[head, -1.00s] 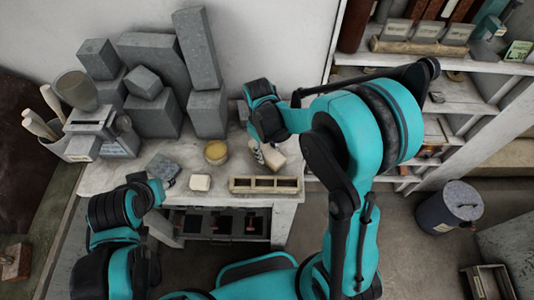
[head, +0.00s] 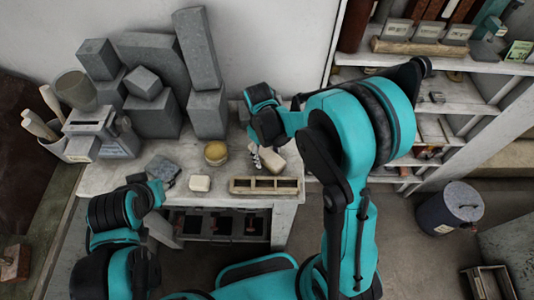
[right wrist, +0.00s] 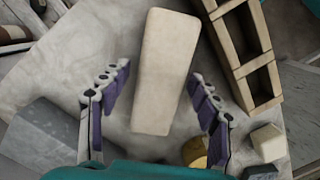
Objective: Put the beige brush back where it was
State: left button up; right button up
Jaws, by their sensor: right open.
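The beige brush (right wrist: 165,70) shows in the right wrist view as a long, smooth, pale block; no bristles are visible. In the head view the beige brush (head: 274,161) is at the table's right part, just behind the wooden tray and partly hidden by my right gripper (head: 257,157). In the right wrist view my right gripper (right wrist: 155,112) is open, with one finger on each side of the brush's near end and gaps to both sides.
A compartmented wooden tray (head: 264,193) lies at the table's front edge. A cream block (head: 200,183), a yellow tub (head: 216,152) and a grey block (head: 163,170) stand left of it. Large grey plaster blocks (head: 153,115) fill the back. Shelves (head: 460,95) are at right.

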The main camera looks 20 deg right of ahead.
aim_at(264, 151)
notch_tip(264, 151, up, 11)
jog(key=w+p, duration=0.1)
jog(key=p, duration=0.1)
jog(key=s+d+r+m+t, duration=0.2)
jog(key=s+r+m+t, duration=0.1)
jog(key=s+t, duration=0.1)
jog(key=s+d+r+m+t, duration=0.2)
jog(key=s+t, duration=0.2)
jog(key=s, duration=0.3)
jog(key=shift+s+d+r+m+y, duration=0.15)
jog(key=shift+d+r+m+y, duration=0.15)
jog(key=shift+d+r+m, duration=0.1)
